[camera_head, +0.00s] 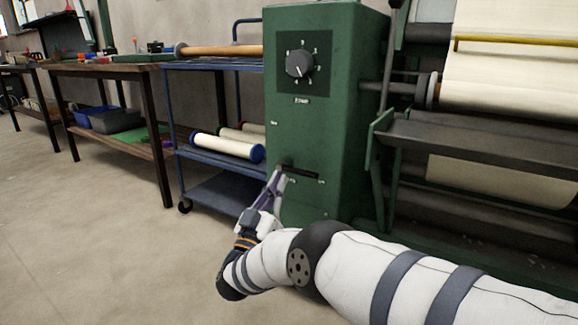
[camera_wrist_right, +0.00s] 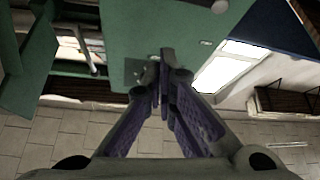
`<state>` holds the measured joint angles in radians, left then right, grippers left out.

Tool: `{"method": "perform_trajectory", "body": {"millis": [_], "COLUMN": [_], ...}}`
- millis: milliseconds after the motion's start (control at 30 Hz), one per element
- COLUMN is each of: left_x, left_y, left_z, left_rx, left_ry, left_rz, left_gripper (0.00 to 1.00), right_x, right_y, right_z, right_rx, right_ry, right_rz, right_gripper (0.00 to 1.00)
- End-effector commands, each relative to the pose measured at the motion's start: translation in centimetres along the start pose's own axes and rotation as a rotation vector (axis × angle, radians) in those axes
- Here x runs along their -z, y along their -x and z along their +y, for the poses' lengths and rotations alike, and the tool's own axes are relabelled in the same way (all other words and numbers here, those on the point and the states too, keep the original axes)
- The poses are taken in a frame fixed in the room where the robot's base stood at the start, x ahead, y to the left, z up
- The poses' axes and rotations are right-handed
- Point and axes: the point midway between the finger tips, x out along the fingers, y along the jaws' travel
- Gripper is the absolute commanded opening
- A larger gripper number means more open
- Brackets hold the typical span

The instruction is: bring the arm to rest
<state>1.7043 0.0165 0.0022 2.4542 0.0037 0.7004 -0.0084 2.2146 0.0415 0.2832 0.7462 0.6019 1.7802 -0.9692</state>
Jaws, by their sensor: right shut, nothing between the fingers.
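My right arm reaches in from the lower right of the head view. My right gripper (camera_head: 277,180) is shut, its purple fingers together and empty. In the head view its tips overlap the black lever handle (camera_head: 303,173) on the front of the green machine cabinet (camera_head: 335,110); I cannot tell whether they touch it. In the right wrist view the closed fingertips (camera_wrist_right: 163,75) stand in front of the green cabinet panel (camera_wrist_right: 120,30). My left gripper is not in view.
A blue cart (camera_head: 203,165) with fabric rolls stands left of the cabinet. Rollers with cream cloth (camera_head: 510,75) are at the right. Wooden workbenches (camera_head: 110,68) line the back left. The concrete floor (camera_head: 90,240) is clear at the lower left.

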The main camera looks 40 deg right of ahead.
Motion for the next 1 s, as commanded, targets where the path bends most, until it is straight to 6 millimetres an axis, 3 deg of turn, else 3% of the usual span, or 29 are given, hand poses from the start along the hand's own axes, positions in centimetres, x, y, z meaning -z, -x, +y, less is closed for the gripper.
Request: {"method": "perform_trajectory", "body": {"millis": [167,667,767,900,1000], "left_x": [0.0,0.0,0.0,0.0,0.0], "left_y": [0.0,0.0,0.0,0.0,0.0], "left_z": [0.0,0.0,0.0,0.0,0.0], "left_rx": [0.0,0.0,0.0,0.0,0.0], "left_ry": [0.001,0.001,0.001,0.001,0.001], "left_rz": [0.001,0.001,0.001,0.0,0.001], "left_gripper": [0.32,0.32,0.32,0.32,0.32], "right_x": [0.0,-0.6,-4.2,-13.1,-18.9], "right_y": [1.3,1.9,5.4,15.5,23.5], "right_z": [-0.1,-0.5,-2.1,-3.4,-1.5], "right_rx": [-0.001,0.026,0.189,0.559,0.783], "right_ry": [0.0,0.006,0.032,0.093,0.143], "right_rz": [0.0,-0.007,-0.059,-0.243,-0.418], "right_gripper": [0.0,0.0,0.0,0.0,0.0]}}
